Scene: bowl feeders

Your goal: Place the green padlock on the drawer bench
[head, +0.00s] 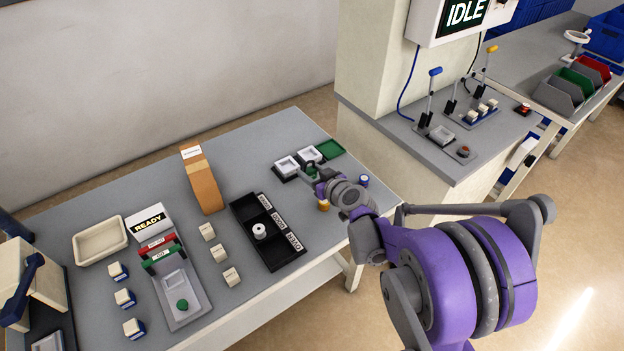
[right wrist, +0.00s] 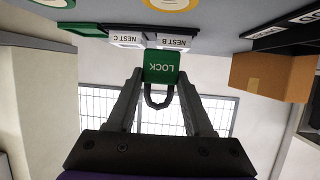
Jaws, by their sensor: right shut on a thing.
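The green padlock (right wrist: 160,67), marked LOCK, is between the fingertips of my right gripper (right wrist: 159,78), its dark shackle pointing back toward the palm. In the head view my right gripper (head: 309,171) is shut on the padlock, over the far right part of the grey table, beside the white nests. There the padlock is mostly hidden and only a little green shows. My left gripper is not in view. No drawers show, so I cannot tell which bench is the drawer bench.
The grey table (head: 245,150) holds two white nests, a green tray (head: 331,148), a black sorting tray (head: 266,262), an orange-brown box (head: 202,182), a READY station (head: 152,222) and several small blocks. A counter with levers (head: 440,130) and an IDLE screen stands right; another bench with bins lies behind.

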